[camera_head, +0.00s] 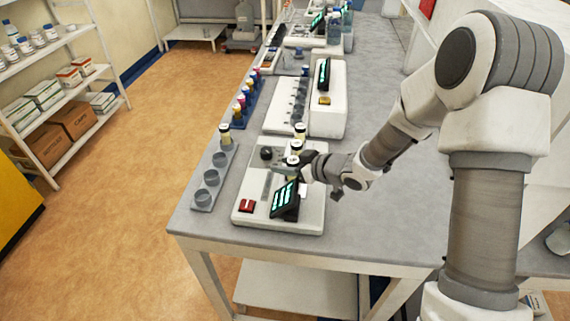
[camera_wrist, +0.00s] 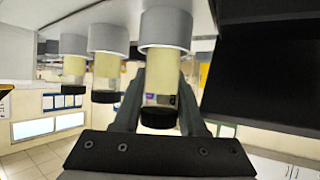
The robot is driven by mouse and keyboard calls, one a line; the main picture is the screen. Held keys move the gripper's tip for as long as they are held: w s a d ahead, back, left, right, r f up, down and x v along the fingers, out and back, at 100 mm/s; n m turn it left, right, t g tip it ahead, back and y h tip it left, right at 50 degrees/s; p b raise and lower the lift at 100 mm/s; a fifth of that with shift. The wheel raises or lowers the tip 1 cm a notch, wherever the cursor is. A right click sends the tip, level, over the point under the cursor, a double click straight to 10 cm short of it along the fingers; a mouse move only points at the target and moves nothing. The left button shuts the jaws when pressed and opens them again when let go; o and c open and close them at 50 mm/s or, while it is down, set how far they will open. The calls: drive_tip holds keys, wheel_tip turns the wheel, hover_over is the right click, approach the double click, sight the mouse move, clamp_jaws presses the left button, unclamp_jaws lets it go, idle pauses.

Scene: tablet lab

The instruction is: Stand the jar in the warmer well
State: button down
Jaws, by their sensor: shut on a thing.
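My gripper (camera_head: 308,167) is shut on a jar with a dark lid and cream contents, over the white warmer unit (camera_head: 240,216). In the wrist view, which is upside down, the fingers (camera_wrist: 160,110) close around this jar (camera_wrist: 160,90). Its lower end meets a grey cylindrical well (camera_wrist: 165,30) and seems to be inside it; how deep I cannot tell. Two similar jars (camera_wrist: 105,70) (camera_wrist: 73,75) stand in a row beside it, each in a grey well. In the head view the held jar is partly hidden by the gripper.
A grey rack (camera_head: 203,198) at the table's left edge has several empty cups and one jar (camera_head: 225,134) at its far end. A black screen (camera_head: 285,198), a red switch (camera_head: 246,205) and a black knob (camera_head: 266,153) sit on the warmer. The table right of it is clear.

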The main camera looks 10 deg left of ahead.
drive_tip(key=shift+s+d+f+b, duration=0.1)
drive_tip(key=shift+f+b, duration=0.25)
drive_tip(key=shift+f, duration=0.15)
drive_tip(key=shift+s+d+f+b, duration=0.2)
drive_tip(key=shift+f+b, duration=0.15)
drive_tip(key=shift+f, duration=0.25)
drive_tip(key=shift+c, duration=1.9)
unclamp_jaws()
drive_tip(key=shift+f, duration=0.1)
drive_tip(key=w+r+p+v, duration=0.1)
drive_tip(key=p+v, duration=0.1)
drive_tip(key=v, duration=1.5)
drive_tip(key=shift+r, duration=0.35)
drive_tip(key=shift+d, duration=0.1)
